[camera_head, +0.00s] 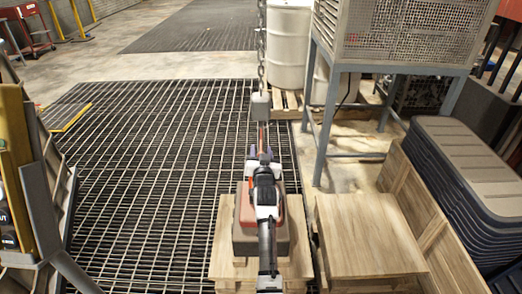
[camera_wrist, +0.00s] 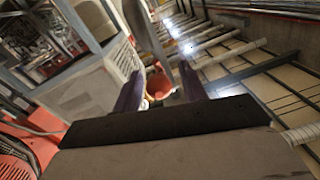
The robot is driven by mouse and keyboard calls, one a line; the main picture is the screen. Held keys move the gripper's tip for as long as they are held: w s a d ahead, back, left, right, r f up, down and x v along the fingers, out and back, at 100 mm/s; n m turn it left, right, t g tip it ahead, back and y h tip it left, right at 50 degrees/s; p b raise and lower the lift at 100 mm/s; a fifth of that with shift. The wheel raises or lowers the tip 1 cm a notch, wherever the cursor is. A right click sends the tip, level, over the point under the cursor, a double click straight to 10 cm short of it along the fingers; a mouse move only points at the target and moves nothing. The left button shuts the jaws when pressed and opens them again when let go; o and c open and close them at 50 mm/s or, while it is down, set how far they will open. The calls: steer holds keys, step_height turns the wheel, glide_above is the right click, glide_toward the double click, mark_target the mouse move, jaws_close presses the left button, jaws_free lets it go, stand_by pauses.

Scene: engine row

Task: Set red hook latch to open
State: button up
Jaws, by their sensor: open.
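A grey hook block (camera_head: 260,105) hangs on a chain (camera_head: 261,50) at the centre of the head view. A narrow red part (camera_head: 262,133), seemingly the hook latch, shows just below it. My gripper (camera_head: 262,153) is just below that red part, its purple fingers apart. In the wrist view, my gripper (camera_wrist: 161,88) is open, with a red-orange piece (camera_wrist: 158,86) seen between the fingers. A grey curved metal piece (camera_wrist: 140,25) rises beyond it. I cannot tell whether the fingers touch the red piece, or how the latch is set; my arm hides part of it.
A wooden crate (camera_head: 365,235) and a stack of dark lids (camera_head: 468,175) stand at the right. A mesh cage on blue legs (camera_head: 400,30) and a white drum (camera_head: 288,45) are behind. Open floor grating (camera_head: 150,160) lies to the left.

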steer(key=shift+w, duration=0.15)
jaws_close()
